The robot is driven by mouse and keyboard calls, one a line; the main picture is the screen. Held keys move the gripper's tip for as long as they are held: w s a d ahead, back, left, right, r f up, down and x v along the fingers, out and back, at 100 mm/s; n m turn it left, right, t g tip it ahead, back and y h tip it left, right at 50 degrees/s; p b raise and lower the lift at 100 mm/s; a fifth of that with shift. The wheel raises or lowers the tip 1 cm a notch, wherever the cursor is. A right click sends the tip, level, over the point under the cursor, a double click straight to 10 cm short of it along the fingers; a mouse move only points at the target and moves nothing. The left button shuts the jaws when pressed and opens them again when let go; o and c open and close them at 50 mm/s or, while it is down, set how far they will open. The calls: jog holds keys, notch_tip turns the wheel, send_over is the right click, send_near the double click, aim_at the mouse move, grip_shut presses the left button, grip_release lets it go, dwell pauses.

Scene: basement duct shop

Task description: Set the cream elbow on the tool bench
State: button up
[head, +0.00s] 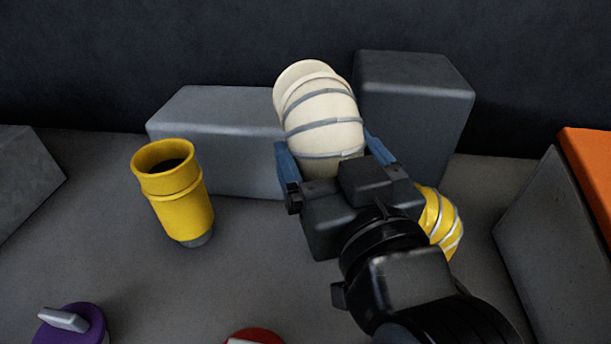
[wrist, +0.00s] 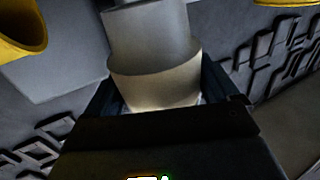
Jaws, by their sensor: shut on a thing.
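The cream elbow (head: 322,112) has grey bands and sits between the blue fingers of my gripper (head: 325,155) in the head view. My gripper is shut on it, one finger on each side. In the wrist view the elbow (wrist: 155,60) rises from between the fingers of my gripper (wrist: 160,95). In the head view the elbow overlaps the grey blocks behind it; I cannot tell whether it touches anything below. Its lower end is hidden by my gripper. I cannot tell which surface is the tool bench.
A yellow cylinder (head: 181,205) stands left; a yellow banded piece (head: 440,222) is partly behind my arm. Grey blocks (head: 215,135) (head: 415,105) stand behind. A purple-topped thing (head: 75,325) and a red one (head: 256,336) are in front. An orange-topped box (head: 560,230) is right.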

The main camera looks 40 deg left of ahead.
jog(key=a+f, duration=0.1)
jog(key=a, duration=0.1)
jog(key=w+a+f, duration=0.1)
jog(key=shift+a+f, duration=0.2)
jog(key=shift+a, duration=0.15)
jog(key=shift+f, duration=2)
jog(key=o, duration=1)
jog(key=shift+o, duration=0.2)
jog(key=b+v, duration=0.1)
jog(key=v, duration=1.1)
jog(key=shift+s+d, duration=0.1)
